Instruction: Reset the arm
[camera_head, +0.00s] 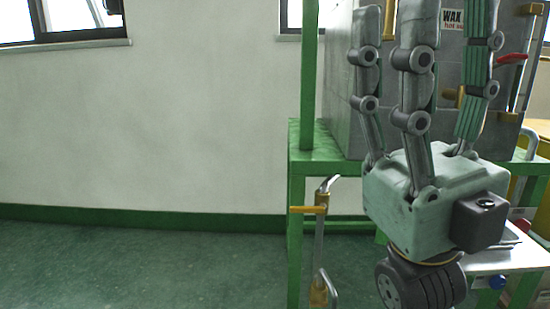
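My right gripper (420,35) stands at the right of the head view with its fingers pointing up. Its fingers are spread apart and nothing shows between them. The tips of the nearer fingers are cut off by the top edge. The pale green palm and the dark wrist below it show, while the rest of the arm is out of the picture. My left gripper is not in view.
Behind the gripper, a grey machine (342,110) with a "WAX" label (453,19) and a red handle (512,58) stands on a green frame (315,160). A metal pipe with a yellow handle (308,210) stands beside it. The floor (140,265) at left is clear.

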